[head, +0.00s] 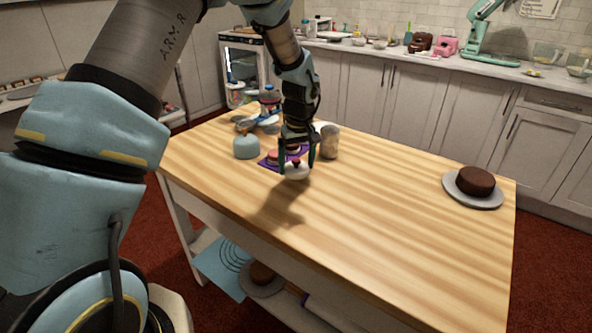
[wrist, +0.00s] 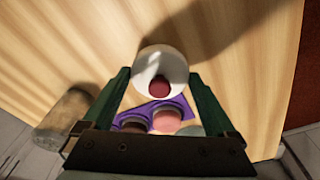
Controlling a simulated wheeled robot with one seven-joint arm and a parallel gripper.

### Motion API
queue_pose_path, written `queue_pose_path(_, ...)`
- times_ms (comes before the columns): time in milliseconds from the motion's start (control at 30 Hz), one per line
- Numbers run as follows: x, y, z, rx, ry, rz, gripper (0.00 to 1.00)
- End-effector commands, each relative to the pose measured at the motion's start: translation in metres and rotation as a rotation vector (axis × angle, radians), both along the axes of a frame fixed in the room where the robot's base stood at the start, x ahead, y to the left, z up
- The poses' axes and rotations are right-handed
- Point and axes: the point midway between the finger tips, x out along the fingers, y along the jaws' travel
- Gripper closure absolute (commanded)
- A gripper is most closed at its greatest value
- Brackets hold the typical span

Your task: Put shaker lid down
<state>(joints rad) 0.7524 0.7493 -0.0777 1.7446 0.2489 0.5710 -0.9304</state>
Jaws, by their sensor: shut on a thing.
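The shaker lid, a white round piece with a dark red knob (wrist: 160,72), sits between my fingertips in the wrist view. It also shows in the head view as a white shape (head: 296,174) just in front of the purple mat. My gripper (head: 297,170) points down and is shut on the lid, with one finger on each side; the fingers also show in the wrist view (wrist: 158,75). I cannot tell whether the lid's underside touches the wooden table (head: 370,210) or hangs just above it.
A chocolate cake (head: 475,181) sits far right. The table's middle and front are clear.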

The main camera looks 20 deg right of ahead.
Motion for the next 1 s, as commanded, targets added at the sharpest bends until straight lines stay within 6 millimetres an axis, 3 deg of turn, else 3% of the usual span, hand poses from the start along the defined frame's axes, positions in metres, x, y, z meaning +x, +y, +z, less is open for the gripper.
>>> queue_pose_path(200,0.0,0.001,-0.027,0.002,0.002,0.0,0.6)
queue_pose_path(567,0.0,0.0,-0.033,0.001,0.0,0.0,0.6)
queue_pose_path(600,0.0,0.0,-0.031,0.001,0.0,0.0,0.05)
queue_pose_path(667,0.0,0.0,-0.031,0.001,0.0,0.0,0.0)
queue_pose_path(1000,0.0,0.0,-0.024,-0.001,-0.001,0.0,0.0)
